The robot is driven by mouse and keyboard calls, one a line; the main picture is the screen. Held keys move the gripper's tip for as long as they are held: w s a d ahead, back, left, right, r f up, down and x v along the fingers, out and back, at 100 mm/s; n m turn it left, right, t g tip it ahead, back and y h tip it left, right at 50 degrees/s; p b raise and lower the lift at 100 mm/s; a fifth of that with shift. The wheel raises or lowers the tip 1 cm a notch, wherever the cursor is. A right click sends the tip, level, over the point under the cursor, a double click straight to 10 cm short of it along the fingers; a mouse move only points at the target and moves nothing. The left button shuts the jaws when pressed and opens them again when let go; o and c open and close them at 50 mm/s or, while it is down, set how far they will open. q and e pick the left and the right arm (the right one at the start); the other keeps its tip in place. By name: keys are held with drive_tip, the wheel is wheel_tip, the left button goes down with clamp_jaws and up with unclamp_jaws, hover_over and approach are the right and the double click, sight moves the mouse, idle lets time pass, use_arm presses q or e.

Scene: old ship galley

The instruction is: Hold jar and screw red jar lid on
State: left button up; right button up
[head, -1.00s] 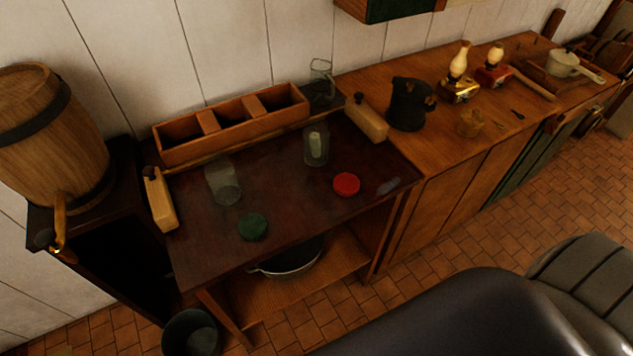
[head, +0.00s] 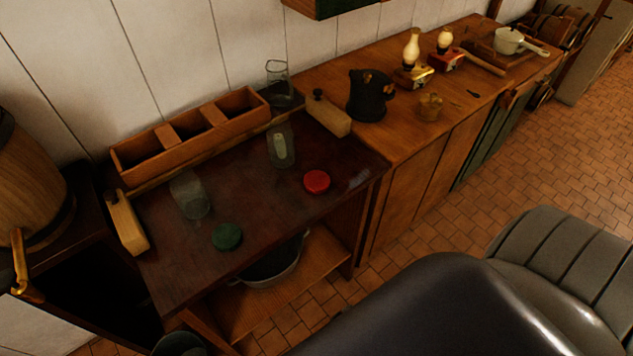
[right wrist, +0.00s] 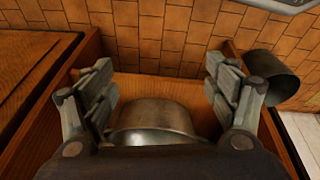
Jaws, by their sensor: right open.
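The red jar lid (head: 316,182) lies flat near the right front of the dark table. A clear glass jar (head: 281,146) with something pale inside or behind it stands behind the lid, a little to the left. A second, empty-looking glass jar (head: 190,195) stands on the left part of the table, and a green lid (head: 227,237) lies in front of it. In the right wrist view my right gripper (right wrist: 162,85) is open and empty, its fingers spread above a metal pan. Neither gripper shows in the head view. No jar or lid shows in the right wrist view.
A wooden divided box (head: 190,133) runs along the back of the table. Wooden blocks with knobs (head: 330,115) stand at both table ends. A black pot (head: 368,95) and lamps stand on the counter. The metal pan (right wrist: 152,120) sits on the lower shelf.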

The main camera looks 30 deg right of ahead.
drive_tip(key=w+a+r+t+b, duration=0.1)
drive_tip(key=w+r, duration=0.5)
drive_tip(key=r, duration=0.3)
drive_tip(key=w+r+t, duration=0.2)
drive_tip(key=w+r, duration=0.4)
drive_tip(key=r, duration=0.2)
wheel_tip(320, 180, up, 19)
drive_tip(key=w+t, duration=0.2)
drive_tip(key=w+a+r+t, duration=0.4)
drive_tip(key=w+r+t, duration=0.3)
drive_tip(key=w+r, duration=0.5)
drive_tip(key=w+a+r+n+t+y, duration=0.35)
drive_tip(key=a+r+n+y, duration=0.5)
drive_tip(key=r, duration=0.45)
drive_tip(key=s+a+r+n+g+y, duration=0.2)
drive_tip(key=s+a+n+g+y, duration=0.3)
drive_tip(key=a+n+g+y, duration=0.7)
drive_tip(key=d+f+n+g+h, duration=0.3)
drive_tip(key=d+f+h, duration=0.15)
drive_tip(key=f, duration=0.25)
drive_tip(key=d+f+n+g+h, duration=0.35)
drive_tip(key=f+h, duration=0.25)
drive_tip(key=f, duration=0.2)
drive_tip(key=w+d+f+m+h, duration=0.1)
drive_tip(key=d+m+h, duration=0.3)
drive_tip(key=d, duration=2.3)
drive_tip(key=h+b, duration=0.1)
drive_tip(key=h, duration=0.5)
drive_tip(key=shift+w+d, duration=0.25)
drive_tip(key=shift+w, duration=0.05)
